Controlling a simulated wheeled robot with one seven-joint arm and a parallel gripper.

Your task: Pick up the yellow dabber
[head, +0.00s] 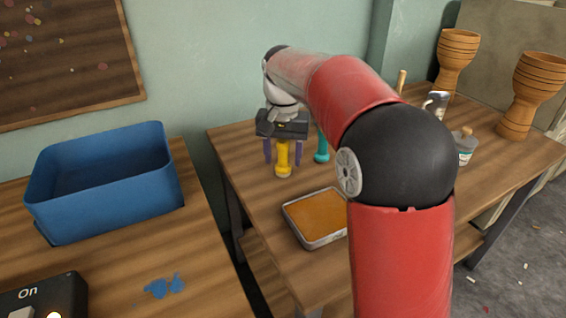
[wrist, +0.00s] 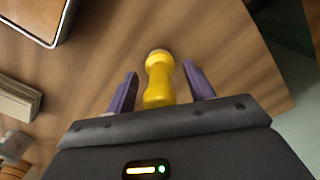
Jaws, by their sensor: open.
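The yellow dabber (head: 283,160) stands on the wooden table near its back left part in the head view. It also shows in the wrist view (wrist: 158,78), between the two purple fingers. My gripper (head: 282,153) points down over the dabber, with a finger on each side. In the wrist view my gripper (wrist: 160,88) is open, and a gap shows between the dabber and each finger. The dabber's upper end is hidden by the gripper body in the head view.
A teal dabber (head: 321,148) stands just right of my gripper. A tray with an orange surface (head: 289,211) lies in front. A white tub (head: 465,150) and wooden goblet drums (head: 530,90) stand to the right. A blue bin (head: 60,212) is on the separate left table.

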